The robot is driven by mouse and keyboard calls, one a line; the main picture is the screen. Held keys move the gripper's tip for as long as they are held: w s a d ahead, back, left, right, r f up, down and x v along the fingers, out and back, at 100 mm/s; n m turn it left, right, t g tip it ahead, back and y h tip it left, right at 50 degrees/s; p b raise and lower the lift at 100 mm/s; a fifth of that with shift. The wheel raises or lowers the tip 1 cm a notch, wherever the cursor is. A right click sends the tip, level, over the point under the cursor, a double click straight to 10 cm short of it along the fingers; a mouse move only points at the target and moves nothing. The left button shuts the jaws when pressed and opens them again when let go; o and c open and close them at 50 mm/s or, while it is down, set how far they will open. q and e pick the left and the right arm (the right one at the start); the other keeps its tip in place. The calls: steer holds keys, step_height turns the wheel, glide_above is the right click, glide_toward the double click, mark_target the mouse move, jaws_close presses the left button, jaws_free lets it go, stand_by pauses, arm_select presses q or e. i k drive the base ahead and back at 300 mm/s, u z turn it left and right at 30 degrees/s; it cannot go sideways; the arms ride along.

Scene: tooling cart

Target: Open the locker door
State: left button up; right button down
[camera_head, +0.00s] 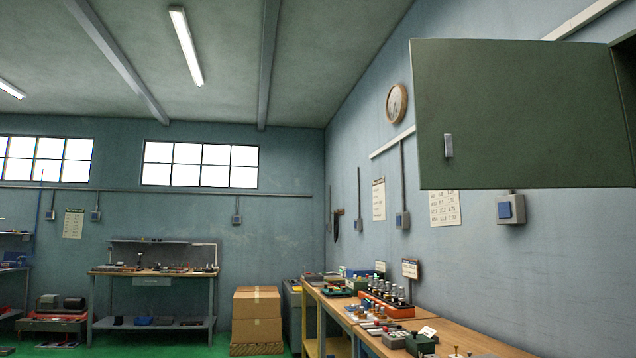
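The locker door (530,115) is a dark green panel at the upper right. It stands swung out from the locker body (627,75), whose edge shows at the far right. A small light grey handle (448,146) sits near the door's left, free edge. Nothing touches the door or the handle in this view. Neither of my grippers shows in the head view.
A long wooden workbench (480,340) with several small tools and parts runs along the right wall below the door. Another workbench (152,273) stands at the back wall. Green floor shows at the lower left.

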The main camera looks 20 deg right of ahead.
mark_target(518, 114)
steer(key=u, duration=0.15)
steer(key=i, duration=2.55)
steer(key=z, duration=2.45)
